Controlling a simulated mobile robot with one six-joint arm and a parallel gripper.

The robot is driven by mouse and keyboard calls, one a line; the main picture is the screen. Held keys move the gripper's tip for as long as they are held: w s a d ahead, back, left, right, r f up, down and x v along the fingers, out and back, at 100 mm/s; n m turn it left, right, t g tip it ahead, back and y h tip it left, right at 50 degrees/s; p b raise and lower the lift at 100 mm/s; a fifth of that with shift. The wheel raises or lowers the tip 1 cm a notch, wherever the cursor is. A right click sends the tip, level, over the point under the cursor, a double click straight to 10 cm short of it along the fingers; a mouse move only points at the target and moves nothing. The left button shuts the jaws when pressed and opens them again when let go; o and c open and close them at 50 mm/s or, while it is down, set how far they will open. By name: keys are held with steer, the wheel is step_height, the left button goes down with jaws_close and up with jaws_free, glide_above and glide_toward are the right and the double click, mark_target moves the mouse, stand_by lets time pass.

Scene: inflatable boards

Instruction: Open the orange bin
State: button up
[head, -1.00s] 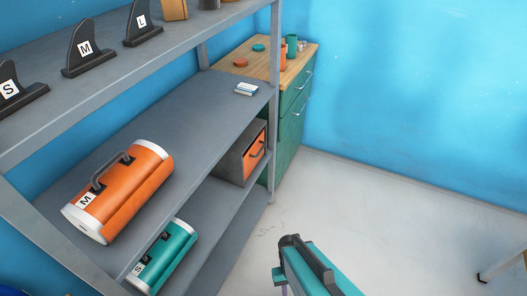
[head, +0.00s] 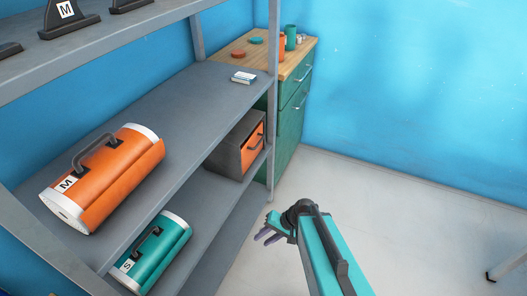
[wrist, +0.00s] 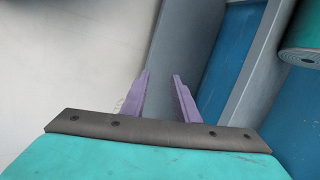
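The orange bin (head: 255,147) is a grey box with an orange front and a dark handle. It sits at the far end of the lower shelf, and its front looks shut. My gripper (head: 264,238) is over the floor in front of the shelf, nearer to me than the bin and apart from it. In the wrist view my gripper's two purple fingers (wrist: 160,95) are spread with nothing between them. The bin is not recognisable in the wrist view.
The grey shelf unit (head: 165,105) holds an orange roll (head: 120,172) and a teal roll (head: 160,248), which also shows in the wrist view (wrist: 302,38). A green cabinet (head: 290,125) stands behind the shelf.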

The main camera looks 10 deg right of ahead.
steer(key=w+d+r+m+t+y+b, duration=0.1)
steer(key=w+d+r+t+b, duration=0.1)
steer(key=w+r+t, duration=0.3)
steer(key=w+d+r+m+t+y+b, duration=0.1)
steer(key=w+d+r+m+b, duration=0.2)
steer(key=w, duration=0.5)
steer(key=w+d+r+m+t+b, duration=0.1)
steer(key=w+d+r+t+b, duration=0.1)
steer(key=r, duration=0.5)
steer(key=w+d+r+m+t+b, duration=0.1)
steer(key=w+d+r+t, duration=0.3)
steer(key=r, duration=0.3)
steer(key=shift+w+d+r+b, duration=0.4)
steer(key=shift+w+d, duration=0.3)
steer(key=shift+d, duration=0.1)
steer(key=shift+w+a+f+b, duration=0.15)
steer(key=shift+w+f+b, duration=0.1)
steer(key=shift+b, duration=0.5)
steer(key=b+x, duration=0.2)
steer(key=b, duration=0.4)
steer(key=shift+b, duration=0.3)
steer(key=b+x, duration=0.1)
steer(key=x, duration=1)
steer(key=shift+b, duration=0.35)
steer(key=shift+w+r, duration=0.1)
jaws_close()
